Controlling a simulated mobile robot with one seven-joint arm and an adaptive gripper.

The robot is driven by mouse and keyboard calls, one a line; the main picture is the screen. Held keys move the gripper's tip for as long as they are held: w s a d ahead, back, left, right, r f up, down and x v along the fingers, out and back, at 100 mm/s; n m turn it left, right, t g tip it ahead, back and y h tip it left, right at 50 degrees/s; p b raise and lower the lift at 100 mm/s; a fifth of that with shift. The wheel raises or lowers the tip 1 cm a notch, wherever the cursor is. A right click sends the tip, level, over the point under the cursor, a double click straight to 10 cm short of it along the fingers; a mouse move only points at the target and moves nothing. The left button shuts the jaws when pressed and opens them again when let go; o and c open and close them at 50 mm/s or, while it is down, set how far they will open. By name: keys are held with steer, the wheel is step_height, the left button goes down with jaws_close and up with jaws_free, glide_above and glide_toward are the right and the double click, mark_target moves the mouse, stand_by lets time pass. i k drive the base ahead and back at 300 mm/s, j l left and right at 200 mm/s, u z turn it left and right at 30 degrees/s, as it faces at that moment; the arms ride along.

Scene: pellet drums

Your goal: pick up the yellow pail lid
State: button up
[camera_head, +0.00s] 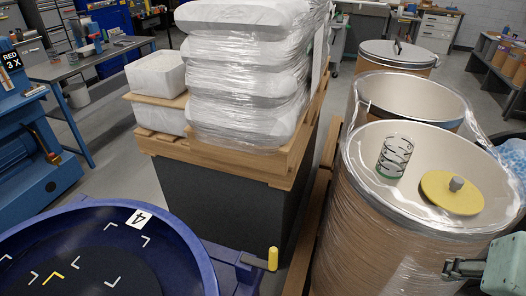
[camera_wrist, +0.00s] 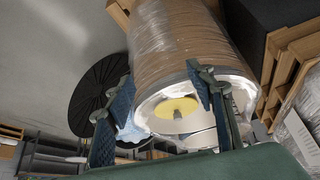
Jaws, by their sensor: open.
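The yellow pail lid (camera_head: 450,194), a flat disc with a grey knob, lies inside the nearest open drum (camera_head: 362,235). In the wrist view the lid (camera_wrist: 177,108) shows inside the drum mouth, framed between my fingers. My gripper (camera_wrist: 160,72) is open and empty, its two fingers spread wide. In the head view only part of it shows at the lower right, beside the drum's right side, apart from the lid. A clear cylinder with dark marks and a green base (camera_head: 394,157) is also inside the drum, left of the lid.
Another open drum (camera_head: 412,95) and a lidded drum (camera_head: 397,55) stand behind, close together. Plastic wrap covers the nearest drum's sides. A pallet of wrapped white sacks (camera_head: 245,70) stands left. A blue round container (camera_head: 190,235) marked 4 is at the lower left.

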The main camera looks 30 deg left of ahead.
mark_target(450, 192)
steer(key=u, duration=3.35)
steer(key=z, duration=3.35)
steer(key=i+l, duration=0.2)
steer(key=l, duration=0.15)
steer(key=i+l, duration=0.2)
steer(key=l+z, duration=0.05)
steer(key=l, duration=0.05)
